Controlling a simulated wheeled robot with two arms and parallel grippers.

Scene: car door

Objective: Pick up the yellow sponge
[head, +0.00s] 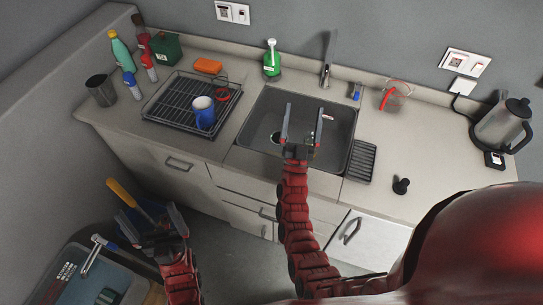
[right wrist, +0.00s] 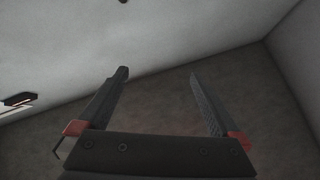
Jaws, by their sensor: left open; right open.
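An orange block that looks like a sponge (head: 208,66) lies at the back of the counter, behind the dish rack. I see no clearly yellow sponge. My right gripper (head: 303,108) is open and appears above the sink, right of and nearer than the block. The right wrist view also shows its spread, empty fingers (right wrist: 158,75), with no sponge in sight. My left gripper (head: 148,215) is open at the lower left, in front of the counter and far from the block. A yellow-orange handle (head: 122,192) shows behind it; whether they touch is unclear.
The dish rack (head: 165,85) holds a blue mug (head: 204,113). A green soap bottle (head: 271,62) stands behind the sink (head: 255,105), near the faucet (head: 328,60). Several bottles stand at the back left. A kettle (head: 500,125) stands at the right. The front-right counter is mostly clear.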

